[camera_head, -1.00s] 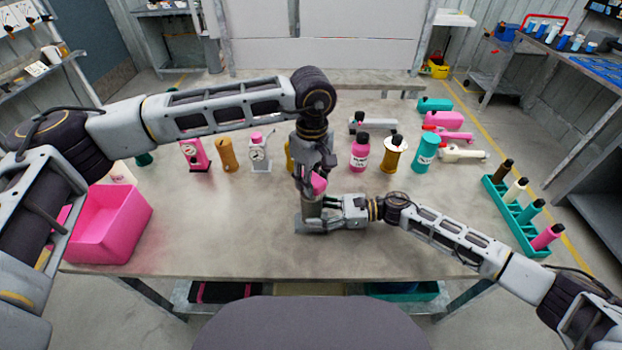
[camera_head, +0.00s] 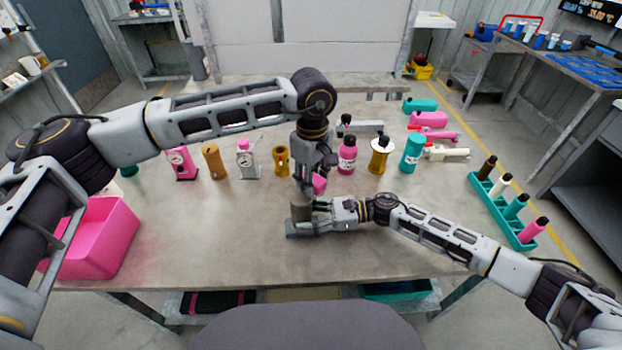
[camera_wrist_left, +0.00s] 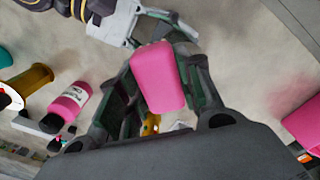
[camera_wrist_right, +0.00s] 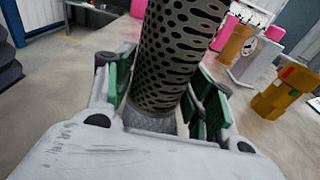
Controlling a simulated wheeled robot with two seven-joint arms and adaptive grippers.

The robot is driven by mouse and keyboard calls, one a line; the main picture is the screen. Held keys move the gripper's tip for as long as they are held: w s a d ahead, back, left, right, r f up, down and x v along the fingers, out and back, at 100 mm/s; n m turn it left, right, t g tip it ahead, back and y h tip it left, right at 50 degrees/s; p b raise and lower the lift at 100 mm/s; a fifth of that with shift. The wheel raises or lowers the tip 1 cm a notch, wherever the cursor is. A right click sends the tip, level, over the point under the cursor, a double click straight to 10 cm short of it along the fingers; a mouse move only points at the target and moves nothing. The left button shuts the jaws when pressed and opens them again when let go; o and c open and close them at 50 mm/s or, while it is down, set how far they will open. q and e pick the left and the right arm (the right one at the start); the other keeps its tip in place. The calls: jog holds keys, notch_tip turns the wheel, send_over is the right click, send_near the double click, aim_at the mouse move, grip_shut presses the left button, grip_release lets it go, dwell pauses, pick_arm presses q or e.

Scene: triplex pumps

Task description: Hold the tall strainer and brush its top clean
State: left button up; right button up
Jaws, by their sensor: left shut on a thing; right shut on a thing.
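The tall strainer (camera_head: 301,210) is a dark grey, perforated cylinder standing upright near the middle of the table. My right gripper (camera_head: 316,208) is shut around its lower part; the right wrist view shows the holes of the strainer (camera_wrist_right: 178,50) close up, its top out of frame. My left gripper (camera_head: 314,178) points down and is shut on a pink block-like brush (camera_head: 319,184). The brush, also in the left wrist view (camera_wrist_left: 158,78), is just right of the strainer's top in the head view. I cannot tell whether they touch; the bristles are hidden.
A pink bin (camera_head: 122,235) stands at the table's left. A pink gauge (camera_head: 181,164), orange cylinder (camera_head: 215,162), white gauge (camera_head: 247,160), yellow part (camera_head: 282,160) and pink bottle (camera_head: 347,154) line up behind. A teal rack (camera_head: 515,235) is at right. The front table is clear.

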pick_arm(q)
jog(key=shift+s+f, duration=0.1)
jog(key=shift+f, duration=0.05)
dwell(0.3)
jog(key=shift+s+a, duration=0.3)
jog(key=shift+a, duration=0.4)
jog(key=shift+s+a, duration=0.3)
jog(key=shift+a, duration=0.4)
jog(key=shift+a, duration=0.1)
jog(key=shift+s+a+f, duration=0.1)
jog(key=shift+s+a, duration=0.2)
jog(key=shift+a, duration=0.4)
jog(key=shift+s+a, duration=0.3)
jog(key=shift+a, duration=0.35)
jog(key=shift+d, duration=0.15)
jog(key=shift+w+d, duration=0.35)
jog(key=shift+d, duration=0.35)
jog(key=shift+w+d, duration=0.3)
jog(key=shift+d, duration=0.35)
